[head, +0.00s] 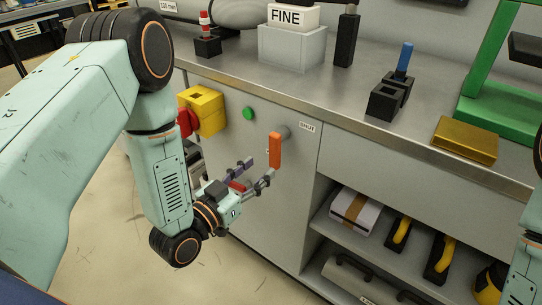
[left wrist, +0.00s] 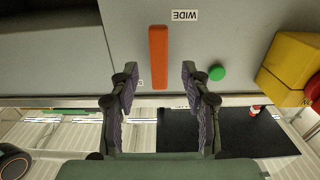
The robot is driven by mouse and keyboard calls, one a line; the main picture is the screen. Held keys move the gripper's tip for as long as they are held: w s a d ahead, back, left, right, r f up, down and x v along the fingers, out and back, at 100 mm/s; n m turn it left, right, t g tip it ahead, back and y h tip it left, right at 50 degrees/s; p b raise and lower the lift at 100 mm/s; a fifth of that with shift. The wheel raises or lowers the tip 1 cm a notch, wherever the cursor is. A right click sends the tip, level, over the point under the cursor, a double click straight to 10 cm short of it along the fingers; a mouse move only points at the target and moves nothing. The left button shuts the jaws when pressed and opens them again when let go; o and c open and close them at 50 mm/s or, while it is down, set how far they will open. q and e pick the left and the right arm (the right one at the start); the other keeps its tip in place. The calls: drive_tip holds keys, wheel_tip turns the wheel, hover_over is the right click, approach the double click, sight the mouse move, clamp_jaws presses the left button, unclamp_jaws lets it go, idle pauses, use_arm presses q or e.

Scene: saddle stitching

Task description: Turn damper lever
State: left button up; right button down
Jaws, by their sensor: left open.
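A label reading SHUT (head: 307,126) is beside the pivot. The lever also shows in the left wrist view (left wrist: 158,57), with an upside-down WIDE label (left wrist: 184,15) near its far end. My left gripper (head: 258,171) is open in front of the lever. In the left wrist view its two fingers (left wrist: 158,80) stand on either side of the lever's line, with gaps on both sides. I see no contact. My right gripper is not in view.
A green button (head: 248,113) and a yellow box (head: 206,108) with a red knob are left of the lever. The steel counter edge (head: 330,119) runs above. Open shelves (head: 357,240) with boxes and tools are to the right.

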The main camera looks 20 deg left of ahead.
sight(272, 158)
use_arm(q)
drive_tip(key=b+x, duration=0.1)
drive_tip(key=x, duration=0.5)
drive_tip(key=shift+d+b, duration=0.15)
drive_tip(key=shift+b, duration=0.2)
drive_tip(key=shift+w+d, duration=0.1)
drive_tip(key=shift+w, duration=0.5)
clamp_jaws()
drive_tip(key=shift+f, duration=0.1)
